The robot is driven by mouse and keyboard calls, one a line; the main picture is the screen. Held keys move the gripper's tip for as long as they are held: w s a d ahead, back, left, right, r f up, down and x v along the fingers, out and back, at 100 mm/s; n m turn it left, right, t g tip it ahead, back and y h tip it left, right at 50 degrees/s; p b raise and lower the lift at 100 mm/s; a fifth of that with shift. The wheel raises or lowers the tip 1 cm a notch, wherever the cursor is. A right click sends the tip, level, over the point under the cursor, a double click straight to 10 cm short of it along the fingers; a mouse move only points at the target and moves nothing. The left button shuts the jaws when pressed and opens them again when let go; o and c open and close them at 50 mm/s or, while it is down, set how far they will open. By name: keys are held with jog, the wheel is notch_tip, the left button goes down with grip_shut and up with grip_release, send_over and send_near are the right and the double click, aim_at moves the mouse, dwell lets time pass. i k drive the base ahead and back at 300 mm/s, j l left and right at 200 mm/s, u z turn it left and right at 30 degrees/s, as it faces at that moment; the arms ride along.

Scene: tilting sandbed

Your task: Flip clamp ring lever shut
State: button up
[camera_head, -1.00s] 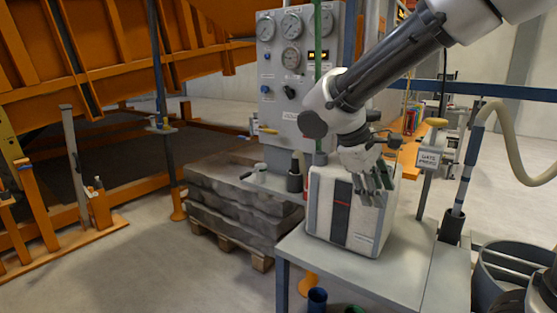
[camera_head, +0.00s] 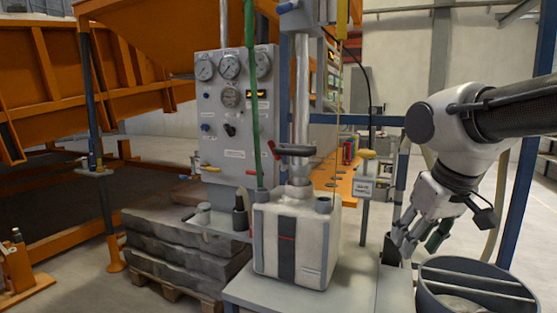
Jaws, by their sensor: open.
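A metal pipe (camera_head: 301,95) comes down onto the top of a white box-shaped unit (camera_head: 262,240) on a grey bench. A dark lever (camera_head: 294,150) with a red end sticks out roughly level around the pipe's lower part, above the unit. It looks like the clamp ring lever; the ring itself is too small to make out, and I cannot tell if it is latched. My gripper (camera_head: 412,240) is at the right, pointing down, open and empty. It is well apart from the lever, to its right and lower in the picture.
A gauge panel (camera_head: 232,120) stands behind the unit at the left. A green pole (camera_head: 251,110) rises in front of it. A grey bin (camera_head: 473,265) stands below and right of my gripper. Stacked grey sacks (camera_head: 180,245) lie on a pallet at the left.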

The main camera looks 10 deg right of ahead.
aim_at(270, 144)
jog(key=i+j+z, duration=0.1)
jog(key=j+z, duration=0.35)
jog(key=i+j+z, duration=0.1)
jog(key=j+z, duration=0.55)
jog(key=j, duration=0.85)
jog(key=k+j+z, duration=0.15)
jog(key=j, duration=1.95)
jog(key=k, duration=0.05)
